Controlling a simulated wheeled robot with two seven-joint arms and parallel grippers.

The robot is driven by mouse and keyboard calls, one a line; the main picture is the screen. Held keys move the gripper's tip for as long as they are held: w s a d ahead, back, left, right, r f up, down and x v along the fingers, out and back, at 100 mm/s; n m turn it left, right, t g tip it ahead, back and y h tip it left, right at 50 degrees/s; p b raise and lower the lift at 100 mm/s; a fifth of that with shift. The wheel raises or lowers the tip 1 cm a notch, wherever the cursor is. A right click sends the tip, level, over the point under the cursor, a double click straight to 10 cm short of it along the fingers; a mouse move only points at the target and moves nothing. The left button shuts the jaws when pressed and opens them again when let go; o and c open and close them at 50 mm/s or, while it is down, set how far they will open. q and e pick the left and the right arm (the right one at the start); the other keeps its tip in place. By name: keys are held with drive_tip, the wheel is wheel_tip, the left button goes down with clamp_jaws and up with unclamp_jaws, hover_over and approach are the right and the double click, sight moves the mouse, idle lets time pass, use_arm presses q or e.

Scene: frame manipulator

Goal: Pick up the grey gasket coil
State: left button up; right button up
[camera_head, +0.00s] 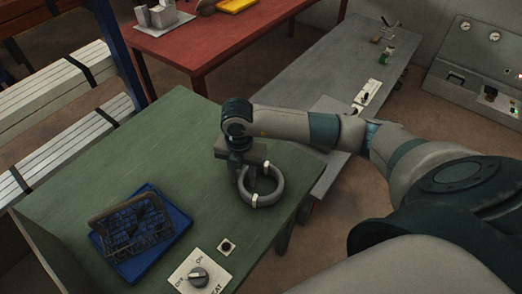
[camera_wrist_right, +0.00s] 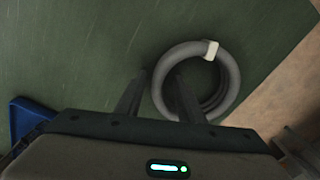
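The grey gasket coil (camera_head: 280,186) lies on the green table near its right edge. It is a ring with white bands. In the right wrist view the coil (camera_wrist_right: 233,75) shows beyond the fingers, with one white band at its top. My right gripper (camera_head: 246,173) is over the coil's left side in the head view. In the wrist view the right gripper (camera_wrist_right: 158,84) is open, one finger left of the ring's near-left wall and the other over its opening. Whether the fingers touch the coil I cannot tell. My left gripper is not in view.
A blue tray (camera_head: 178,223) with a dark wire basket (camera_head: 131,226) stands on the green table (camera_head: 160,140). A grey bench (camera_head: 340,75) lies behind my right arm.

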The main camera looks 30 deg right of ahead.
idle(0.3)
clamp_jaws()
drive_tip(key=shift+r, duration=0.1)
drive_tip(key=shift+w+r+b, duration=0.1)
drive_tip(key=shift+r+b, duration=0.35)
drive_tip(key=shift+r, duration=0.1)
wheel_tip(320, 180, up, 2)
drive_tip(key=shift+r+b, duration=0.2)
drive_tip(key=shift+b, duration=0.4)
drive_tip(key=s+d+r+b, duration=0.3)
drive_tip(key=s+d+r, duration=0.2)
drive_tip(key=s, duration=0.5)
wheel_tip(320, 180, up, 2)
drive_tip(key=shift+s+d+r, duration=0.15)
drive_tip(key=shift+s+d, duration=0.05)
drive_tip(key=shift+s, duration=0.1)
